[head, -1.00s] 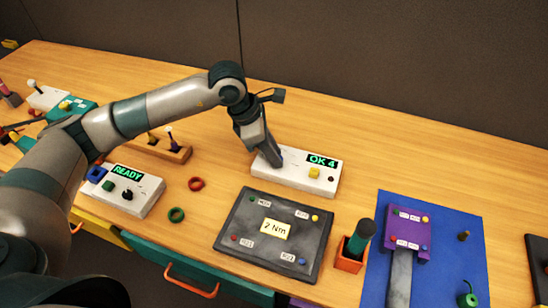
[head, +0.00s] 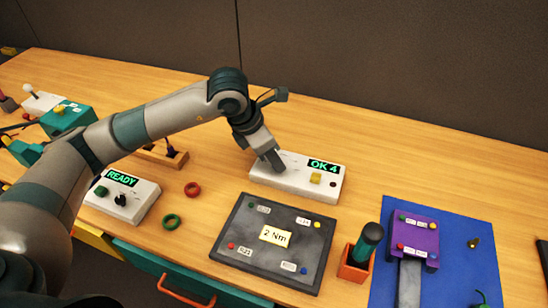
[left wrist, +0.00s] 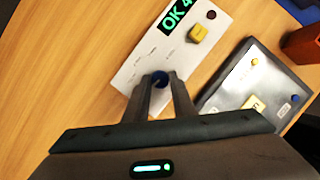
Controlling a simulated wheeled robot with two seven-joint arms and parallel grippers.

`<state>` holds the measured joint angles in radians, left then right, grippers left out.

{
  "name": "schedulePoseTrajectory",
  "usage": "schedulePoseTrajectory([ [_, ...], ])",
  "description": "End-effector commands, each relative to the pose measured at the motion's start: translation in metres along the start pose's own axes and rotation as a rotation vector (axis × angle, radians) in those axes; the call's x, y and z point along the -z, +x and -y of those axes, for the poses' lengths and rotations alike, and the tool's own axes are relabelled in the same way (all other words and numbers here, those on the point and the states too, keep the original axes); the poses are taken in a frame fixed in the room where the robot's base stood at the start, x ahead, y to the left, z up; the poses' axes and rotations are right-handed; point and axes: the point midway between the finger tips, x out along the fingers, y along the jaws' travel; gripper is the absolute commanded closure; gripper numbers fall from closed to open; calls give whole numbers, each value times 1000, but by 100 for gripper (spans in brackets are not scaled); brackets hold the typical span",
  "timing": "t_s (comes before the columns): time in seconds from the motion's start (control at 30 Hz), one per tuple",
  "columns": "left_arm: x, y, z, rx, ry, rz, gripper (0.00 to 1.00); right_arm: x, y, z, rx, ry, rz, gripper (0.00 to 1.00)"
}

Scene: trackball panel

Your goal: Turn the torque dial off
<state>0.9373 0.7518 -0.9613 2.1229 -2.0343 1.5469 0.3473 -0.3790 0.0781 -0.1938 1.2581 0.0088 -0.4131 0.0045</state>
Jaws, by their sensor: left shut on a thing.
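A white box (head: 290,186) with a green "OK 4" display (head: 323,166) stands on the table at the middle. My left gripper (head: 273,163) reaches down onto its left end. A yellow knob (head: 316,178) and a small dark red button (head: 333,183) sit on the same box. My right gripper is not in view.
A second white box (head: 140,200) reads "READY". A dark tray (head: 262,262) with a "2 Nm" note lies in front. An orange cup (head: 355,265) holds a dark green-handled thing. Red and green rings lie between. The table behind is clear.

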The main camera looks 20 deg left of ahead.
Motion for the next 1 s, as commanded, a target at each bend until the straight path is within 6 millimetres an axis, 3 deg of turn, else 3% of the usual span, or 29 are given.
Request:
schedulePoseTrajectory([
  [0.07, 0, -1, -1, -2, -1, 1, 99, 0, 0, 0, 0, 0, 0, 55],
  [0.1, 0, -1, -1, -2, -1, 1, 75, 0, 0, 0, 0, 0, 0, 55],
  [0.17, 0, -1, -1, -2, -1, 1, 60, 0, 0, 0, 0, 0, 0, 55],
  [0.2, 0, -1, -1, -1, -1, 1, 58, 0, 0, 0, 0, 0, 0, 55],
  [0.67, 0, -7, -1, 0, 0, 1, 58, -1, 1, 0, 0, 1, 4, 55],
  [0.87, 0, -28, -1, -2, 2, 3, 58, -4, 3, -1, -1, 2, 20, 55],
  [1.0, 0, -53, -1, -3, 1, 3, 58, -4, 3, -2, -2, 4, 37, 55],
])
